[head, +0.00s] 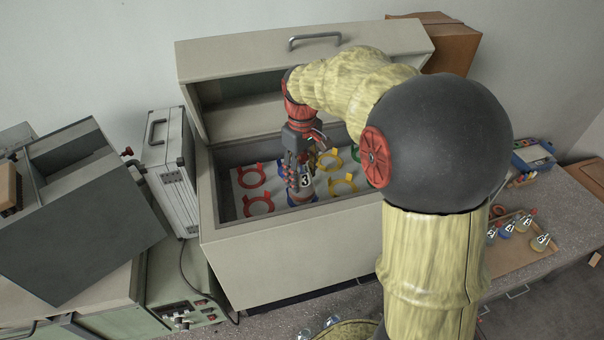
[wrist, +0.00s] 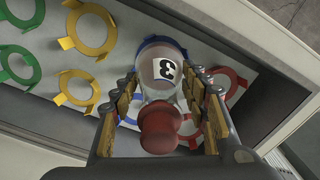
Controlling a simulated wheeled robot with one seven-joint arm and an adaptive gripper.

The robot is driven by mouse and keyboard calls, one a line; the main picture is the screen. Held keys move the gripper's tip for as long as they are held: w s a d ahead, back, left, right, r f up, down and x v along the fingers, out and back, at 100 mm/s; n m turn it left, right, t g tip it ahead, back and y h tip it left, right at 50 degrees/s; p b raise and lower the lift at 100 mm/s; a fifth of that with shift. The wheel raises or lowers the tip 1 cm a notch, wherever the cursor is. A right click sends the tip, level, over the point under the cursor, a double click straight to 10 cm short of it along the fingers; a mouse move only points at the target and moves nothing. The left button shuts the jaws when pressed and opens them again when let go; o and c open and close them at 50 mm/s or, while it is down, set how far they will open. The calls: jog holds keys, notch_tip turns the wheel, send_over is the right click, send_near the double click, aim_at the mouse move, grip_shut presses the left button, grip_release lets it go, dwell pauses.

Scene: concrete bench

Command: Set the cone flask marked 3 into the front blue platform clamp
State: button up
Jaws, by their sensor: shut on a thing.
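The cone flask marked 3 (head: 305,181) has a pale body, a white label and a red stopper. It also shows in the wrist view (wrist: 166,70). My gripper (head: 299,168) is shut on it, with the fingers on both sides of the neck and stopper in the wrist view (wrist: 163,105). The front blue platform clamp (wrist: 163,38) shows as a blue arc around the far end of the flask. The flask's base is over or inside this clamp; I cannot tell whether it touches the platform. The rear blue clamp (wrist: 127,112) is partly hidden behind my gripper.
Red clamps (head: 258,204) lie left of the flask, yellow clamps (head: 343,184) right, on a white platform. The shaker box's front wall (head: 290,223) and raised lid (head: 240,60) surround them. Several other flasks (head: 540,242) stand on a tray at right.

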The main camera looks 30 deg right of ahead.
aim_at(302, 158)
jog(key=shift+f+b, duration=0.85)
jog(key=shift+f, duration=0.55)
dwell(0.6)
jog(key=o, duration=1.4)
jog(key=shift+o, duration=0.3)
jog(key=o, duration=0.6)
jog(key=shift+c, duration=0.2)
jog(key=shift+r, duration=0.1)
jog(key=shift+r+p, duration=2.95)
jog(key=shift+r, duration=1.5)
